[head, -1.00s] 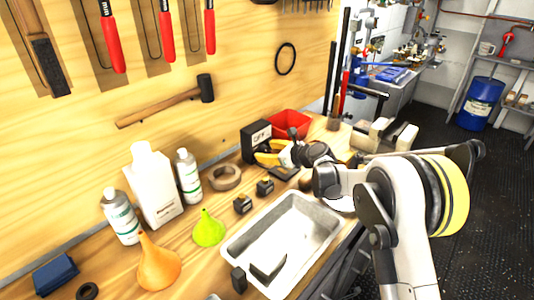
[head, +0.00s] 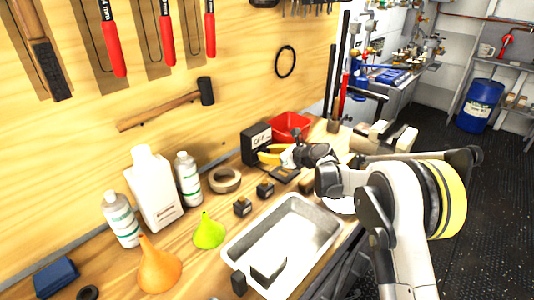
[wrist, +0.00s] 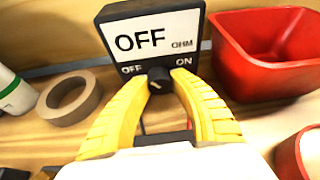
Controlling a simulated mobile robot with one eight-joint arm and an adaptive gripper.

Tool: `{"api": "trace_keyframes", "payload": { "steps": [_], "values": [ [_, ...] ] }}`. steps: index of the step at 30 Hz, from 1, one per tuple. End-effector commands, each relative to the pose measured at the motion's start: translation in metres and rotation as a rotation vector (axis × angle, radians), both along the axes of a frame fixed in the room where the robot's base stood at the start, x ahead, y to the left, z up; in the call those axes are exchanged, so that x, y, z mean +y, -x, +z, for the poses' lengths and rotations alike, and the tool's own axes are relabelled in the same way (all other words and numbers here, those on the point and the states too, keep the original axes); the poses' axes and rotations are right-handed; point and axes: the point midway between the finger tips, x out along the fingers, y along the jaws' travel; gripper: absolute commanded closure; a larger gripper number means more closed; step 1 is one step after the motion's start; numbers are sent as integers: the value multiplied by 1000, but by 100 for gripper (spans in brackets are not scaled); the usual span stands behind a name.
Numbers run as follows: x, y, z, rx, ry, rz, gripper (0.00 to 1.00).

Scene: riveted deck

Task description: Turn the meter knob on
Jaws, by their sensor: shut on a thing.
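The meter (head: 256,139) is a dark box standing on the workbench near the pegboard wall. In the wrist view its white face (wrist: 155,40) reads OFF in large letters, with OHM beside it. Below are the small labels OFF on the left and ON on the right. The black knob (wrist: 159,79) sits between these labels, with a light pointer mark on it. My gripper (wrist: 159,86) has yellow fingers, one on each side of the knob, and is shut on it. In the head view my gripper (head: 271,154) is at the meter's front, partly hidden by my arm.
A red bin (wrist: 262,50) stands close to the meter's right. A tape roll (wrist: 68,97) lies to its left. A grey tray (head: 285,240), funnels and bottles occupy the nearer bench.

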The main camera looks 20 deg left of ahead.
Motion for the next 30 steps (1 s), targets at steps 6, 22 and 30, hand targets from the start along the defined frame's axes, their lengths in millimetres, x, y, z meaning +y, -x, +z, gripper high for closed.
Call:
{"api": "trace_keyframes", "payload": {
  "steps": [6, 22, 30],
  "values": [
    [-1, -1, 0, 171, -70, 1, 100],
    [0, -1, -2, 615, -254, 2, 100],
    [-1, -1, -2, 765, -314, 2, 100]
  ]
}}
